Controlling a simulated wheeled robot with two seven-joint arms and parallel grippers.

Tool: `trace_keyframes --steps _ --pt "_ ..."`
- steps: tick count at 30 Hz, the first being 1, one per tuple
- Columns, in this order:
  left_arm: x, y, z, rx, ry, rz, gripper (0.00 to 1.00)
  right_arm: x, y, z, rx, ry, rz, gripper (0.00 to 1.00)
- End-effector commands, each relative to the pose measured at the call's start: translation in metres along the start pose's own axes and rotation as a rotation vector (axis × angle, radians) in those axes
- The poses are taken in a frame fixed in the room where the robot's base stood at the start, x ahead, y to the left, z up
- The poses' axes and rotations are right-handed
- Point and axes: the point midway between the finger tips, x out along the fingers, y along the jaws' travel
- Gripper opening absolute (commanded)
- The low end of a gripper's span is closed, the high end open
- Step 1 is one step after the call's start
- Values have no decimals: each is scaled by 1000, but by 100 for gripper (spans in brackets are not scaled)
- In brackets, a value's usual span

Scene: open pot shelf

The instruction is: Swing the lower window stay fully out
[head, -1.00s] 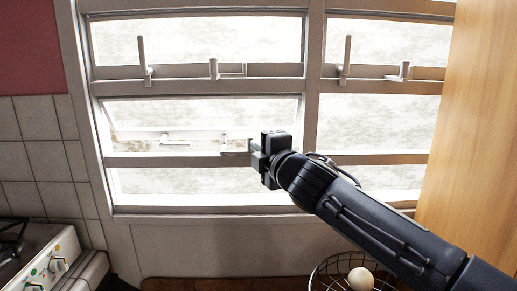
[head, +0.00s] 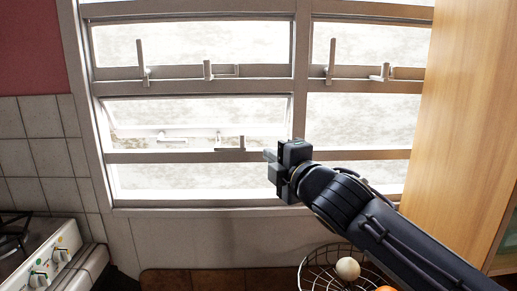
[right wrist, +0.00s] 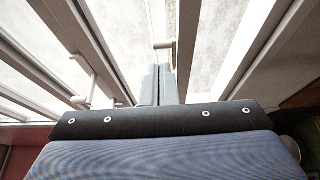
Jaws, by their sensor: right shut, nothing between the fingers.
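The lower window stay (head: 230,147) is a small pale fitting on the bar beneath the lower left pane, with a short upright peg. The lower left pane (head: 135,130) is tilted out from its frame, with a small handle (head: 172,139) along its bottom rail. My right gripper (head: 270,160) is just right of the stay, with a small gap between them in the head view. Its fingers (right wrist: 158,85) are shut and empty in the right wrist view. A pale peg (right wrist: 165,46) shows just beyond the fingertips there; I cannot tell which stay it belongs to. My left gripper is out of view.
Upper stays (head: 208,70) and tall handles (head: 140,60) line the bar above. A wooden cabinet side (head: 455,130) stands at right. A stove (head: 50,265) is at lower left. A wire basket (head: 318,262) with an egg-like item (head: 347,268) sits below my right arm.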

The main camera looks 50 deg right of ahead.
Motion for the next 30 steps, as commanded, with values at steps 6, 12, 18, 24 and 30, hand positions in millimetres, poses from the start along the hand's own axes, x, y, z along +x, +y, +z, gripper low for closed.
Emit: trace_keyframes --steps 6,12,18,24,30 --pt "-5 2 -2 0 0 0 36 -26 0 9 1 1 0 0" --pt "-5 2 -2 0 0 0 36 -31 -1 10 -1 1 -1 0" --pt "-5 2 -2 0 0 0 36 -31 -1 10 -1 1 -1 0" --pt "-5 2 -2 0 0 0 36 -31 -1 11 -1 1 -1 0" --pt "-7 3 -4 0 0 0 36 -31 -4 6 30 7 -23 0"
